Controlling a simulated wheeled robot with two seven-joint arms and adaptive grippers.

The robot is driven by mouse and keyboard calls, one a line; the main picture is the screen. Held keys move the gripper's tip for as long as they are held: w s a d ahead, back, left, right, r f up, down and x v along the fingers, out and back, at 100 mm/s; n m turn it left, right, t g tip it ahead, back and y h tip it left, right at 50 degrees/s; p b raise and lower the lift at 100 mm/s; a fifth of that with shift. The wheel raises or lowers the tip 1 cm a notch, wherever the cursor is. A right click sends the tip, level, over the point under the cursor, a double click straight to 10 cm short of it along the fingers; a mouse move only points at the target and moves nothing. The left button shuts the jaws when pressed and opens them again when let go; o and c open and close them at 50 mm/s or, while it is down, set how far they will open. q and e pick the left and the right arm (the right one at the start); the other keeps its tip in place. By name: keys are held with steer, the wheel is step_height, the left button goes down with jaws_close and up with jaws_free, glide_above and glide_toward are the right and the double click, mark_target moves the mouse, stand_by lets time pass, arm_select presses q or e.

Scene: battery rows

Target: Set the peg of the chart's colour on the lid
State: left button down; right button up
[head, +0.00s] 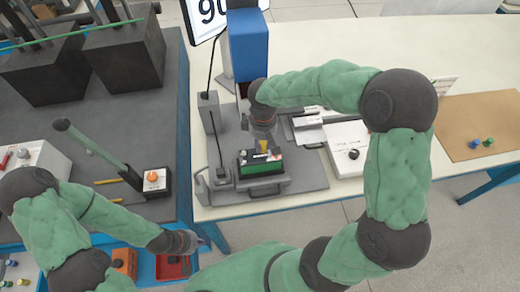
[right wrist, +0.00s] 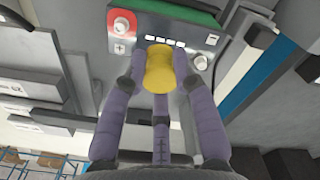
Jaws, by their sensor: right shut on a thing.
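My right gripper (head: 262,137) is above the battery and shut on a yellow peg (right wrist: 159,68). The peg also shows in the head view (head: 262,145), under the gripper. The battery's lid (head: 260,167) is green and black; in the right wrist view it (right wrist: 190,12) has a red terminal and a row of white marks behind the peg. I cannot tell whether the peg touches the lid. My left gripper (head: 203,242) is low at the left table's edge, its fingers too small to read. I cannot pick out the chart's colour.
A blue column (head: 249,45) and a sign (head: 207,14) stand behind the battery. A brown board (head: 455,145) at right bears blue and green pegs. A white box (head: 348,160) is beside the battery fixture (head: 307,174). A green lever (head: 90,145) rises at left.

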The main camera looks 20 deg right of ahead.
steer(key=shift+w+a+f, duration=0.2)
steer(key=shift+a+f, duration=0.05)
steer(key=shift+f, duration=0.15)
steer(key=shift+w+f+b, duration=0.15)
steer(key=shift+f+b, duration=0.35)
steer(key=shift+f, duration=1.1)
steer(key=shift+f, duration=0.1)
steer(key=shift+f, duration=0.15)
steer(key=o, duration=0.9)
steer(key=shift+o, duration=0.2)
step_height(320, 180, up, 12)
steer(key=p, duration=0.2)
steer(key=shift+r+p, duration=0.25)
steer(key=shift+p, duration=0.05)
